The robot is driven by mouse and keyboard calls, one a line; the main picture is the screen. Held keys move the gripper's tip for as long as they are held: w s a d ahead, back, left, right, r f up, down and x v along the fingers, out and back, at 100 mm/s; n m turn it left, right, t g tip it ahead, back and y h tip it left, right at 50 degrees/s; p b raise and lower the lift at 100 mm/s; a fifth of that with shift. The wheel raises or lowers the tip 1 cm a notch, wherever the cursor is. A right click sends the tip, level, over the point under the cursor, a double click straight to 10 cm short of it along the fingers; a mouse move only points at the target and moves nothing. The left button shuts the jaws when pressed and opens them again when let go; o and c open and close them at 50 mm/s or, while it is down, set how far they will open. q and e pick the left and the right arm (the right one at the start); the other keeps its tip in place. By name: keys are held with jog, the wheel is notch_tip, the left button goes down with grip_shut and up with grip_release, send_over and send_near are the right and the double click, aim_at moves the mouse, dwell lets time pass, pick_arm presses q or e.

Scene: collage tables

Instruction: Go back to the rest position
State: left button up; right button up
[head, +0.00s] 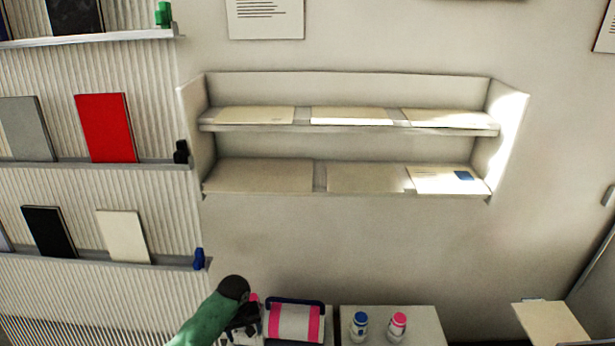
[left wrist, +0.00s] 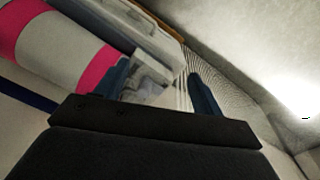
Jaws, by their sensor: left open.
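My left gripper (head: 245,322) is at the bottom of the head view, at the end of my green arm, beside the left end of a white-and-pink striped item (head: 295,322) with a dark blue frame. In the left wrist view, the two dark blue fingers of my left gripper (left wrist: 162,85) stand apart with nothing held between them. The striped item (left wrist: 50,45) lies at the upper left there, close to the left finger; I cannot tell whether they touch. My right gripper is in neither view.
A white table (head: 425,322) to the right holds a blue-capped bottle (head: 360,325) and a pink-capped bottle (head: 398,326). A two-level wall shelf (head: 350,128) holds several flat boards. A ribbed rack (head: 160,215) with panels stands left. The wall below the shelf is bare.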

pick_arm(q)
jog(key=s+d+f+m, duration=0.1)
jog(key=s+f, duration=0.6)
jog(key=f, duration=0.5)
jog(key=s+f+m+t, duration=0.1)
jog(key=s+f+m, duration=0.1)
jog(key=s+f, duration=1)
jog(key=s+f+m, duration=0.3)
jog(key=s+f, duration=0.8)
jog(key=s, duration=0.8)
jog(key=shift+s+a+f+t, duration=0.35)
jog(key=shift+s+f+t, duration=0.05)
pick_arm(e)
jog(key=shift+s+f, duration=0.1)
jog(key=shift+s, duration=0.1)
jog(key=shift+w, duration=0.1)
